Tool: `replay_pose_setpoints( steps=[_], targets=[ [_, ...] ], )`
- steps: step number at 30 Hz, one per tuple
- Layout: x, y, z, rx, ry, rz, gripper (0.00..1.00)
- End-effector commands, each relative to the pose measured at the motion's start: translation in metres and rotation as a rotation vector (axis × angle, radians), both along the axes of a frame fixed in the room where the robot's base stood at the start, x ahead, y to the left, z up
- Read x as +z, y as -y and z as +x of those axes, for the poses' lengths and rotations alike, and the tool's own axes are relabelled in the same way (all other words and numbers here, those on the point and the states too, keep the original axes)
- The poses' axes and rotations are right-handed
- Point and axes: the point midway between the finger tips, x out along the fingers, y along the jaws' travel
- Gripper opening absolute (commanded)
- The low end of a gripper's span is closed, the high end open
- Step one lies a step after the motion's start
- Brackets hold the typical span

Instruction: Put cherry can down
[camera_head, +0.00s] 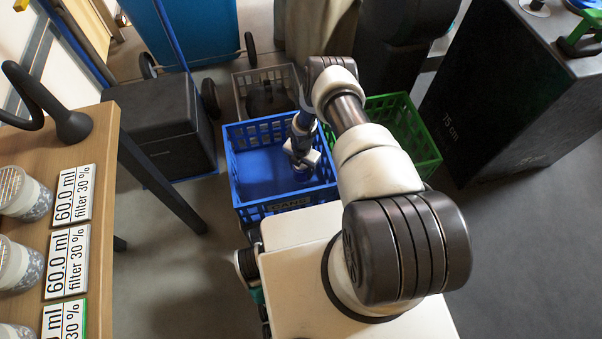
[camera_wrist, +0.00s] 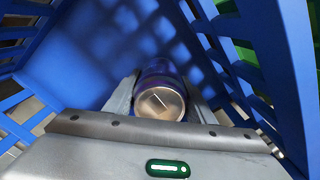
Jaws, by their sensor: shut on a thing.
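My gripper (camera_head: 302,155) reaches down into the blue crate (camera_head: 288,203), which has a "CANS" label on its near side. In the wrist view my gripper (camera_wrist: 160,98) is shut on a can (camera_wrist: 160,92), with a finger on each side of it. The can has a purple-blue body and a silvery end facing the camera. The blue crate walls (camera_wrist: 280,60) rise on both sides of it. Whether the can touches the crate floor I cannot tell. In the head view the can is hidden by my gripper and arm.
A green crate (camera_head: 425,150) stands right of the blue crate, partly behind my arm. A grey crate (camera_head: 240,88) with a dark object stands behind. A dark box (camera_head: 160,125) is at left. A wooden table (camera_head: 100,150) with jars and filter labels is at far left.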

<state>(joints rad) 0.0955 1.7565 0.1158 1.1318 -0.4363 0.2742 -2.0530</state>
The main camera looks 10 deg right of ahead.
Motion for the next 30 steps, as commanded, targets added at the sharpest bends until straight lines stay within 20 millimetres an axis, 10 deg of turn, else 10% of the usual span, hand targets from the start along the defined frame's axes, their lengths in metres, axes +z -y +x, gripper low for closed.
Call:
replay_pose_setpoints(
  steps=[15,16,19,30],
  targets=[
    [-0.026,0.0,-0.001,-0.002,-0.002,0.001,0.28],
    [-0.026,0.0,-0.001,-0.002,-0.002,0.001,0.51],
    [-0.026,0.0,-0.001,-0.002,-0.002,0.001,0.68],
    [-0.021,0.0,0.0,-0.001,0.0,0.0,0.68]
  ],
)
